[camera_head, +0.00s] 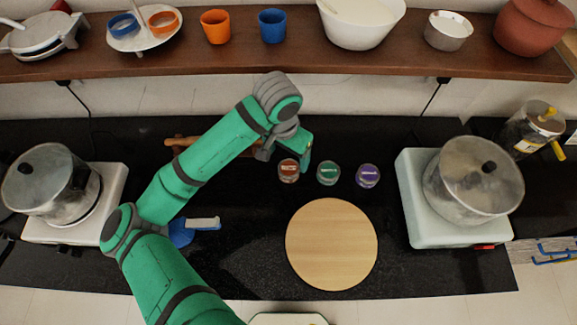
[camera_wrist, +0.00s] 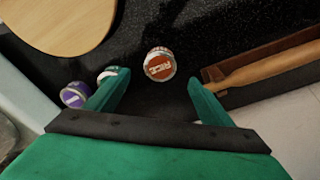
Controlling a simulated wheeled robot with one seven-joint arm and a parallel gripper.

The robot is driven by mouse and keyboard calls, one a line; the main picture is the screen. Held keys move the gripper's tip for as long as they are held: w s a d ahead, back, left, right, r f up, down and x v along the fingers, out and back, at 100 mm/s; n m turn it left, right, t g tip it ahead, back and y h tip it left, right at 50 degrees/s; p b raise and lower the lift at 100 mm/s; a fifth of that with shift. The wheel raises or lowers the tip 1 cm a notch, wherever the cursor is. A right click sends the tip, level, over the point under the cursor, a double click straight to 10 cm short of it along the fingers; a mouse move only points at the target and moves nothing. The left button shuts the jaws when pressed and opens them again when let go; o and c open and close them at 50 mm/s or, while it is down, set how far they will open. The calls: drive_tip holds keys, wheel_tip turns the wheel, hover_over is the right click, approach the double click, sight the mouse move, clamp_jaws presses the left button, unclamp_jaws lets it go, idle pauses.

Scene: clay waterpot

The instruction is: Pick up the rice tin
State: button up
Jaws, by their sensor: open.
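The rice tin (camera_head: 289,171) is a small round tin with a red-brown label. It stands on the black counter, leftmost in a row of three tins. In the wrist view the rice tin (camera_wrist: 160,65) shows its lettered top between and just beyond the fingertips. My gripper (camera_wrist: 158,84) is open and empty, with one finger on each side of the tin's line and a gap to it. In the head view my gripper is at the tin's back edge, partly hidden by my arm.
A green-labelled tin (camera_head: 328,172) and a purple tin (camera_head: 367,176) stand to the right; my finger partly hides the green one in the wrist view. A round wooden board (camera_head: 332,244) lies in front. Pots on stoves flank the counter. A wooden roller (camera_wrist: 265,70) lies beside the gripper.

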sight(289, 168)
drive_tip(key=f, duration=0.9)
drive_tip(key=shift+w+d, duration=0.25)
drive_tip(key=shift+w, duration=0.1)
drive_tip(key=shift+c, duration=0.6)
drive_tip(key=c, duration=1.2)
drive_tip(key=shift+r, duration=0.1)
